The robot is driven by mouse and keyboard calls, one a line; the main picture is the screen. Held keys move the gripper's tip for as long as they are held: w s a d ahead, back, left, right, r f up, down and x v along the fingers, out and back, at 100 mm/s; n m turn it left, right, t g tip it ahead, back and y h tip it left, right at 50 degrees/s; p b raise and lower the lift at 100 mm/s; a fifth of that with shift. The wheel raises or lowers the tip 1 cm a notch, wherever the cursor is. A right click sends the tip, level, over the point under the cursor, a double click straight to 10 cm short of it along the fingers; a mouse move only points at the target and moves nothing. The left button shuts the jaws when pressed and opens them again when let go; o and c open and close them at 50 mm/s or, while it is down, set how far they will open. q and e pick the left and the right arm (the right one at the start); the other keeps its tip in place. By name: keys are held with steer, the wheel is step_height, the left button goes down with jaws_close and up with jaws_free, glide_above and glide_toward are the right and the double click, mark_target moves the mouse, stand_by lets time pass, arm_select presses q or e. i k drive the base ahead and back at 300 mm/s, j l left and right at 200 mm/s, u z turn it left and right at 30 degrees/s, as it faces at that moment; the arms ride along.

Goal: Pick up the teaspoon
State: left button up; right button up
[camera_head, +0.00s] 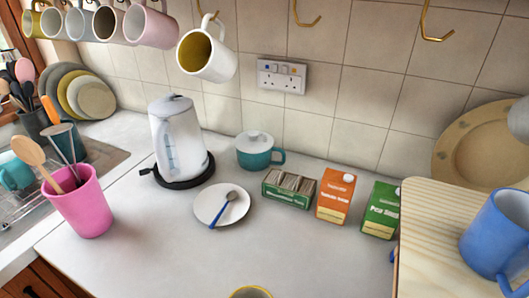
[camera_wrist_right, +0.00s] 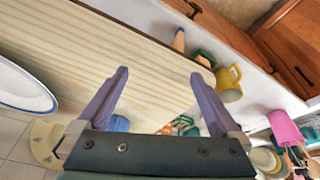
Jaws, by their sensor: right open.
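The teaspoon (camera_head: 223,209) has a blue handle and a metal bowl. In the head view it lies on a small white saucer (camera_head: 207,199) on the worktop, its bowl toward the back right and its handle end toward the front left. My right gripper (camera_wrist_right: 159,74) shows in the right wrist view with its two purple fingers wide apart and nothing between them. It is over a pale wooden board. I cannot make out the teaspoon in that view. My left gripper is in neither view.
A kettle (camera_head: 180,140) and a teal lidded pot (camera_head: 259,152) stand behind the saucer. A pink utensil pot (camera_head: 80,208) is to its left. Cartons (camera_head: 335,196) and a tea box (camera_head: 288,190) are to its right. The worktop in front is mostly clear.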

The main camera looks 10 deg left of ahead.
mark_target(231, 195)
steer(key=j+u, duration=0.15)
steer(key=j, duration=0.3)
steer(key=i+j+u, duration=0.2)
steer(key=j, duration=0.2)
steer(key=j+u, duration=0.15)
steer(key=j, duration=0.3)
steer(key=i+j+u, duration=0.1)
steer(key=i+j, duration=0.05)
steer(key=j, duration=0.05)
